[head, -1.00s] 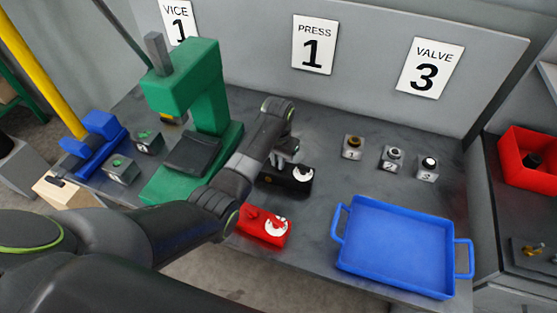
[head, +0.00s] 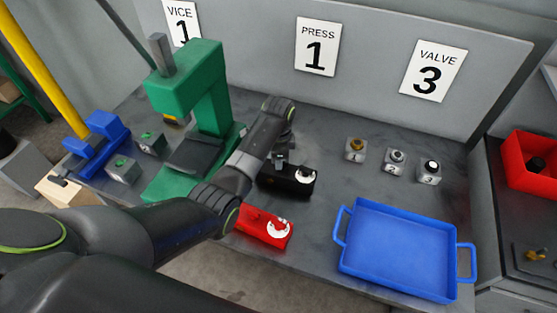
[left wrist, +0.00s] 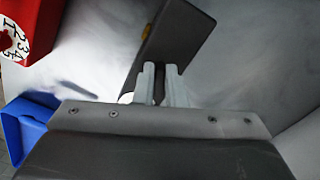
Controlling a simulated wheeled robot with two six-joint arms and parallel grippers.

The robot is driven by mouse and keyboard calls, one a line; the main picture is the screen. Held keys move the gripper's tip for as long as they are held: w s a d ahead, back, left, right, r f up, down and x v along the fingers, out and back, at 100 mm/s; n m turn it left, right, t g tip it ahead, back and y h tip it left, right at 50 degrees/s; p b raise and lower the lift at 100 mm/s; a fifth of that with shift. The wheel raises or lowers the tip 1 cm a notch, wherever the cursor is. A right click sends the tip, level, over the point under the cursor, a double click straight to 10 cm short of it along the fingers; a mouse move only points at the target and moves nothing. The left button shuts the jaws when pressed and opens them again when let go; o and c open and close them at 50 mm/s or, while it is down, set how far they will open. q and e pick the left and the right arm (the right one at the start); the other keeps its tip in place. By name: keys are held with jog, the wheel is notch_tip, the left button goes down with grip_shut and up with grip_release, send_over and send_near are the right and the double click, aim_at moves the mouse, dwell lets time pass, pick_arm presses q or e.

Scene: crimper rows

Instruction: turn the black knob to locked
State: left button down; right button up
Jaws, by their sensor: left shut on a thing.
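A black box (head: 285,183) with a white dial (head: 306,174) stands on the grey bench, right of the green press. My left gripper (head: 279,161) is over its back left part, pointing down. In the left wrist view, my gripper fingers (left wrist: 160,86) are shut on a thin dark upright part, which I take to be the black knob (left wrist: 159,92). The black box (left wrist: 172,48) lies beyond the fingers. The knob's pointer and any locked mark are hidden or too small to read. My right gripper is not in view.
A red box (head: 262,227) with a white dial sits close in front. A blue tray (head: 347,268) is front right. Several small numbered knob boxes (head: 395,166) stand behind it. A green press (head: 213,100) is at left; a red bin (head: 525,182) is far right.

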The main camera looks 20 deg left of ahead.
pick_arm(q)
jog(key=shift+w+m, duration=0.15)
jog(key=shift+m, duration=1)
jog(key=shift+w+m, duration=0.1)
jog(key=shift+m, duration=1.05)
jog(key=c, duration=1.5)
grip_release()
